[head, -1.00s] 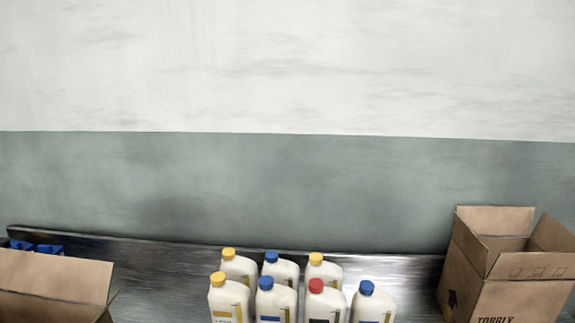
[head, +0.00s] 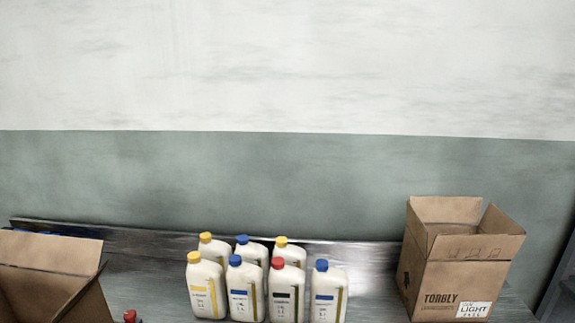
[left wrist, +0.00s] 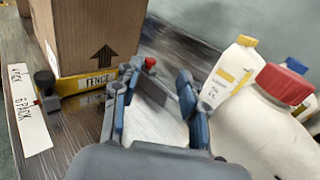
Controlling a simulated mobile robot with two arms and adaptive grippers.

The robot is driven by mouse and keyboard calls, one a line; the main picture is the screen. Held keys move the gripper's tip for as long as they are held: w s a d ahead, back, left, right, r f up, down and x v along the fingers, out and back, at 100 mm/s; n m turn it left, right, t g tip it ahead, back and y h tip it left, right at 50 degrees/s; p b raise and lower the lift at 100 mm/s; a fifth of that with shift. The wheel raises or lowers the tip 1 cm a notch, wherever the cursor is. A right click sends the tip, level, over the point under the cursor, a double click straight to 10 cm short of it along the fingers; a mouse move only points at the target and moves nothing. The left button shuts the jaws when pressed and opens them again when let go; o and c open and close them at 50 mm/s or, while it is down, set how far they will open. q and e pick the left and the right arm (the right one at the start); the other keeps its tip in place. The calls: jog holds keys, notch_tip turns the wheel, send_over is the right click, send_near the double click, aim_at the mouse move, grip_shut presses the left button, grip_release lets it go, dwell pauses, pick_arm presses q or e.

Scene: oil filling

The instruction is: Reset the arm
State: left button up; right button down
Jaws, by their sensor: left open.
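My left gripper (left wrist: 155,77) shows in the left wrist view with its two blue-padded fingers apart and nothing between them. A cardboard box with a black up arrow (left wrist: 97,45) stands beyond its left finger. A white bottle with a red cap (left wrist: 272,120) is close on its right side, partly cut off by the frame. My grippers do not show in the head view, and my right gripper is not in view.
White bottles with yellow, blue and red caps (head: 245,290) stand in two rows on the metal table (head: 150,285). An open TORBLY box (head: 455,265) stands at right, another open box (head: 50,265) at left. A small red knob (head: 130,316) shows by the left box.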

pick_arm(q)
jog(key=s+a+f+n+g+h, duration=0.1)
jog(key=s+f+n+g+h, duration=0.35)
jog(key=s+n, duration=0.8)
jog(key=s+d+f+n+g+h, duration=0.1)
jog(key=s+d+n+g+h, duration=0.6)
jog(key=s+d+n, duration=0.55)
jog(key=s+a+f+b+x, duration=0.1)
jog(key=s+b+x, duration=0.2)
jog(key=x, duration=1.1)
jog(key=s+a+b+x, duration=0.15)
jog(key=s+x, duration=0.25)
jog(key=x, duration=1)
jog(key=s+a+f+b, duration=0.1)
jog(key=s+f+b, duration=0.1)
jog(key=s+f, duration=0.6)
jog(key=s+a+f+g+b, duration=0.1)
jog(key=s+f+b, duration=0.2)
jog(key=s+f, duration=0.6)
notch_tip(320, 180, down, 7)
jog(key=shift+s+f+n, duration=0.1)
jog(key=shift+s+n, duration=0.1)
jog(key=shift+n, duration=0.1)
jog(key=shift+a, duration=0.15)
jog(key=shift+c, duration=0.6)
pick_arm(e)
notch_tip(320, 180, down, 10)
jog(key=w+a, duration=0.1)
pick_arm(q)
jog(key=shift+w, duration=0.1)
